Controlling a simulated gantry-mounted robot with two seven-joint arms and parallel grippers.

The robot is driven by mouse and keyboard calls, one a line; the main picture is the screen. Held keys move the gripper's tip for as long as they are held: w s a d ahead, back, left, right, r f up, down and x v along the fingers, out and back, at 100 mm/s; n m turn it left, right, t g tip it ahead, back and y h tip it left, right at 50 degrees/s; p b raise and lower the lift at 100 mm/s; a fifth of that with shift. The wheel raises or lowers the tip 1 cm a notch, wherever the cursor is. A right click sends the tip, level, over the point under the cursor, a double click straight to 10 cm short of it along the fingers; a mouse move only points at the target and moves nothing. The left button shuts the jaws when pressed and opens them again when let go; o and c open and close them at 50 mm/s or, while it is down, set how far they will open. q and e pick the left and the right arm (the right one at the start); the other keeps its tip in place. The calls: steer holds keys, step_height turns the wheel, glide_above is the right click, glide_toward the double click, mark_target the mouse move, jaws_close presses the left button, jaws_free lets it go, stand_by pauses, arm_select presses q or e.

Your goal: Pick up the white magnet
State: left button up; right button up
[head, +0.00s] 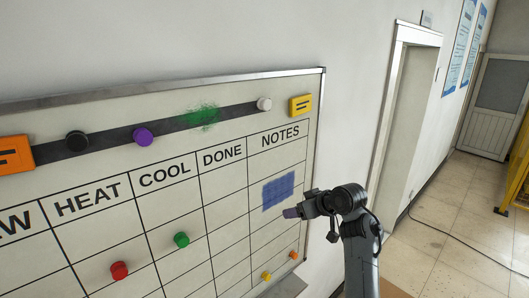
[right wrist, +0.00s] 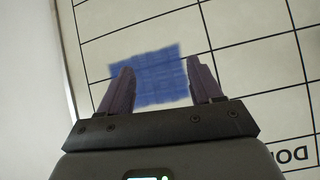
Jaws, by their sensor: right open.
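The white magnet (head: 264,104) sits at the right end of the dark magnetic strip (head: 225,115) near the top of the whiteboard (head: 230,185). My right gripper (head: 290,212) is in front of the board's NOTES column, below and slightly right of the white magnet and apart from it. In the right wrist view its two fingers (right wrist: 158,92) are spread with nothing between them, and a blue scribbled patch (right wrist: 150,72) on the board shows behind them. The white magnet is not visible in the right wrist view. My left gripper is not in view.
The strip also holds a purple magnet (head: 143,137), a black magnet (head: 77,141) and a green smudge (head: 200,117). A yellow block (head: 300,105) is just right of the white magnet. Red (head: 119,271) and green (head: 181,240) magnets are lower. A doorway (head: 405,110) is at right.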

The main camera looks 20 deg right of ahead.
step_height(320, 180, up, 15)
steer(key=w+a+t+y, duration=0.1)
steer(key=w+a+t, duration=0.1)
steer(key=n+t+y+b, duration=0.1)
steer(key=t, duration=0.1)
glide_toward(268, 105)
steer(key=shift+t, duration=0.4)
steer(key=p+x, duration=0.7)
steer(key=shift+w+a+f, duration=0.2)
steer(key=shift+w+a, duration=0.05)
steer(key=shift+a, duration=0.05)
steer(key=shift+w+a+f+p, duration=0.2)
steer(key=shift+w+f+p, duration=0.15)
steer(key=shift+w, duration=0.2)
steer(key=c, duration=1.1)
